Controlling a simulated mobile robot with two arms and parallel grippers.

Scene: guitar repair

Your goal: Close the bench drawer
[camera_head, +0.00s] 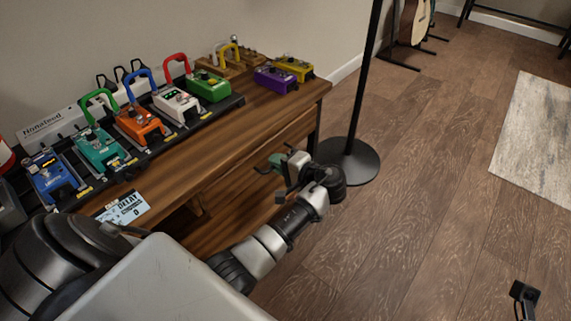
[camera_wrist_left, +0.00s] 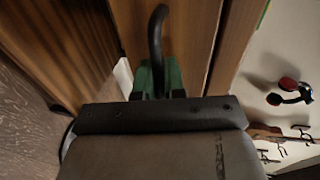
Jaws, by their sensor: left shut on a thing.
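The wooden bench (camera_head: 262,110) runs along the wall. Below its top edge is the drawer's wooden front (camera_head: 237,197). A dark gap beside the front suggests it stands out from the bench, but my arm hides part of it and I cannot tell how far. My left gripper (camera_head: 276,163) is at the front's far end. In the left wrist view, the green-tipped fingers (camera_wrist_left: 160,80) are shut on the dark curved drawer handle (camera_wrist_left: 157,35). A black part at the bottom right edge may belong to my right gripper (camera_head: 524,293); its jaws cannot be made out.
Several colourful pedals (camera_head: 140,125) and a blue-white card (camera_head: 123,208) lie on the bench top. A black stand with a round base (camera_head: 347,162) is just beyond my left gripper. The wooden floor on the right is mostly clear, with a pale rug (camera_head: 538,140).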

